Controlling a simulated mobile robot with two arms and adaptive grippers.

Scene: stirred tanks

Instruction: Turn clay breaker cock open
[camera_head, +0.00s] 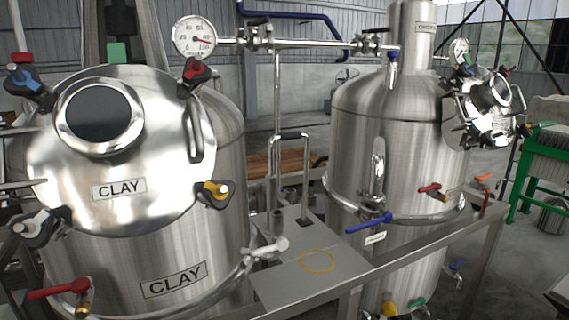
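A steel tank with a round lid stands at the left, with a CLAY label (119,189) on the lid and another CLAY label (174,280) on its body. A red lever handle (58,290) sits low on this tank, above a brass fitting (82,311). A blue lever handle (368,223) sticks out level at the second tank (386,150), with a small tag (375,238) below it that is too small to read. I cannot tell which handle is the breaker cock, or whether either is open. Neither of my grippers is in view.
A grey plate (300,285) with a yellow ring mark lies between the tanks. A metal rail (420,245) runs in front of the second tank. A red lever (429,188) and an orange lever (484,178) sit at the right. A pressure gauge (195,37) is above.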

